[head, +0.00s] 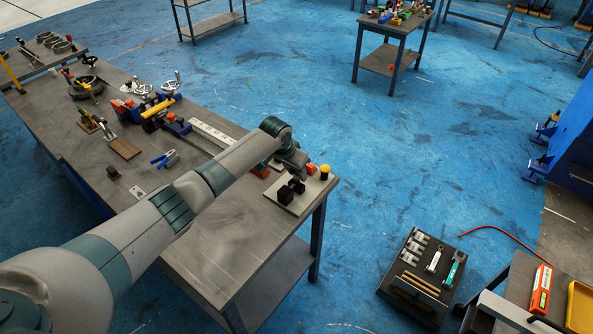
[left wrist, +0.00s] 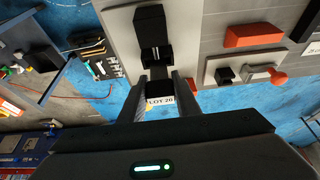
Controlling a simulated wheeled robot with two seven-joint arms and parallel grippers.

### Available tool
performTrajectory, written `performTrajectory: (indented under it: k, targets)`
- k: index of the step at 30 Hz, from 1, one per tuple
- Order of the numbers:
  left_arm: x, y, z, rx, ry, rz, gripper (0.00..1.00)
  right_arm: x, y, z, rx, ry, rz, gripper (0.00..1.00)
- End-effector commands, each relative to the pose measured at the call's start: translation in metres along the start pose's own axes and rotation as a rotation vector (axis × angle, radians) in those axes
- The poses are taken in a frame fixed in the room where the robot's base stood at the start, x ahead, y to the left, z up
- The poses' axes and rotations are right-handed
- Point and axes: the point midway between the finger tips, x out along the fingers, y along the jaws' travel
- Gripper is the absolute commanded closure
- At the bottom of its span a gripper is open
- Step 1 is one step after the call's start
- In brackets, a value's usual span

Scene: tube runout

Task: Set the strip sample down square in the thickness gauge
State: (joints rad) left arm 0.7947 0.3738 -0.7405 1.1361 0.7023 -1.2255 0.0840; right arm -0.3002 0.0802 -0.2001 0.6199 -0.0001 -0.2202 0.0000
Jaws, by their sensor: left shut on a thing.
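My left gripper (left wrist: 162,88) is shut on the strip sample (left wrist: 160,100), a pale piece marked "LOT 20" that shows between the fingers in the left wrist view. The thickness gauge is a black block set (left wrist: 150,25) on a light plate (left wrist: 120,15), just beyond the fingertips. A lower black part with two pale marks faces the fingers. In the head view the gauge (head: 285,196) stands at the table's near right end, and my left gripper (head: 298,168) is just above and behind it. The strip is hidden there. Whether it touches the gauge I cannot tell. My right gripper is not in view.
An orange block (left wrist: 253,35) and a red-knobbed fixture (left wrist: 262,73) lie to the right in the wrist view. Clamps and tools fill the table's far half. Its near corner (head: 235,250) is clear.

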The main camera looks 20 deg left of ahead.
Motion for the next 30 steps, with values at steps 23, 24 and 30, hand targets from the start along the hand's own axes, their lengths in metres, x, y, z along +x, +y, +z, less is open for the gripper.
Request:
performTrajectory:
  k: [23, 24, 30]
  targets:
    - [0.0114, 0.0001, 0.0049, 0.000, 0.000, 0.000, 0.49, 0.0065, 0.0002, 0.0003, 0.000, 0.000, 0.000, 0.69]
    - [0.0110, 0.0001, 0.0049, 0.000, 0.000, 0.000, 0.49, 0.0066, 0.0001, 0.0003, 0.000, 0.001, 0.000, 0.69]
    - [0.0035, -0.0005, 0.0047, 0.000, 0.001, 0.001, 0.49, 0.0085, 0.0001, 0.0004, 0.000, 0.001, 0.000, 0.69]
